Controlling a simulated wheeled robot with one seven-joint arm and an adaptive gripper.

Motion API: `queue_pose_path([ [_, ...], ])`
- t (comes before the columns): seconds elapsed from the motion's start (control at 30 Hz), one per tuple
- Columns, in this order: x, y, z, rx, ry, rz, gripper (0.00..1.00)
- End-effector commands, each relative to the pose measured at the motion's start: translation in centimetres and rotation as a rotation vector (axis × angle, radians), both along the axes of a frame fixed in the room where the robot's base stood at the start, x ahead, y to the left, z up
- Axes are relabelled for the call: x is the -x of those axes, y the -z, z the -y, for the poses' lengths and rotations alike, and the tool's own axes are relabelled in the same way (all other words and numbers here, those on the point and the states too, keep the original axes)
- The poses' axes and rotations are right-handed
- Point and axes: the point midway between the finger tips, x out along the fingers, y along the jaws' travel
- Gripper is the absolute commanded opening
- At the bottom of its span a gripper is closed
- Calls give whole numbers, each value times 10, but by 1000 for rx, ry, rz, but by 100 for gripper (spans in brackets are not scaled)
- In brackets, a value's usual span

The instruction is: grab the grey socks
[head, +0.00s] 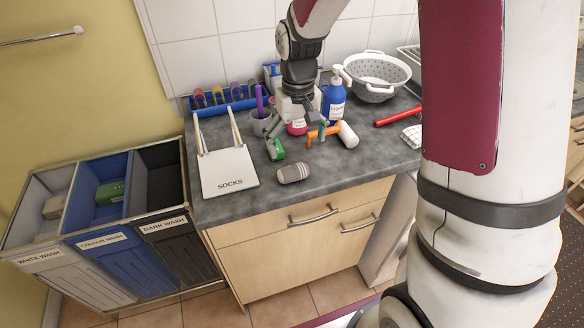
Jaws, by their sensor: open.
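The grey socks (293,173), a rolled grey bundle with a lighter end, lie on the dark counter near its front edge. My gripper (294,136) is open above the counter, behind the grey socks and apart from them, pointing down. Nothing shows held between its fingers. The fingertips partly overlap the things behind them, so their height over the counter is hard to tell.
A green item (275,149), an orange item (321,133) and a white roll (348,135) lie close around my gripper. A white SOCKS box (225,172) stands left. A blue bottle (333,102) and colander (374,88) stand behind. Laundry bins (107,248) are left, below.

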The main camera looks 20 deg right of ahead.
Motion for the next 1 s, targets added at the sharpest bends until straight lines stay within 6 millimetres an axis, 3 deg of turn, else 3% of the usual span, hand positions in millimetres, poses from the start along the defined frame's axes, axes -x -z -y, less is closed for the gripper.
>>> queue_pose_path([
  [0.1,2,25,0,0,0,-6,93],
  [0.3,1,54,0,1,-1,-3,93],
  [0.57,-1,70,-1,0,-1,-2,93],
  [0.8,-6,99,-2,0,-1,-4,93],
  [1.0,-7,113,-2,0,0,0,93],
])
